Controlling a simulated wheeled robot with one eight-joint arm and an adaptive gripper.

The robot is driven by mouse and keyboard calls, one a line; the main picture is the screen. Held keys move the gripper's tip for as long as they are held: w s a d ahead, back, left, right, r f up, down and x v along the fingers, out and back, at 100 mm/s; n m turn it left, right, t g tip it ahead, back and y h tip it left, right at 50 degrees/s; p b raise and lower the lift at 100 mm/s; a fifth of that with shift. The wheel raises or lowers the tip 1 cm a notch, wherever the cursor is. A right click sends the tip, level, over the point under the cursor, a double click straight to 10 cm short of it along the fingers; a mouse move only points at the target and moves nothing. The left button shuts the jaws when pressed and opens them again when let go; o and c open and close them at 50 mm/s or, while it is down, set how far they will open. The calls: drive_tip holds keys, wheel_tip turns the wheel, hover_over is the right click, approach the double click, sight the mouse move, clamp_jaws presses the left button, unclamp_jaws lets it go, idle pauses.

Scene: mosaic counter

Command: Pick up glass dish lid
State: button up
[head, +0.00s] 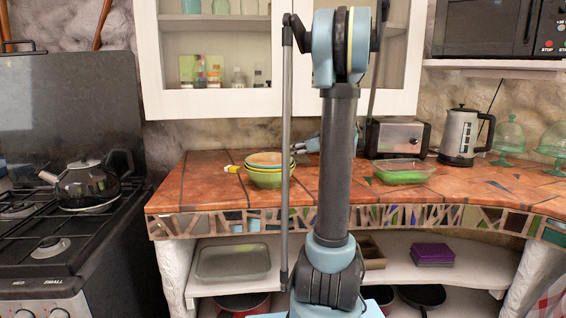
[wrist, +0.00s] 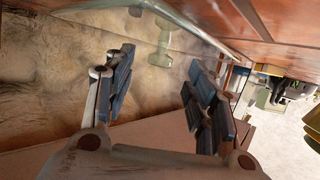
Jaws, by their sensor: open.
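A rectangular clear glass dish (head: 403,176) with green showing in it sits on the tiled counter, right of my arm and in front of the toaster. Its upper glass part looks like a lid, but I cannot clearly tell lid from dish. My gripper (wrist: 158,78) is open in the wrist view, with nothing between its fingers. In the head view my gripper (head: 312,143) is partly hidden behind my arm, above the back of the counter and left of the dish. I cannot make out the lid in the wrist view.
Stacked bowls (head: 268,170) stand left of my arm. A toaster (head: 398,137), a kettle (head: 460,136) and green glass stands (head: 508,139) are at the back right. Another glass dish (head: 232,262) is on the shelf below. The counter front right of my arm is clear.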

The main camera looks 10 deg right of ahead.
drive_tip(key=x, duration=0.3)
drive_tip(key=shift+w+a, duration=0.2)
drive_tip(key=shift+w, duration=0.05)
clamp_jaws()
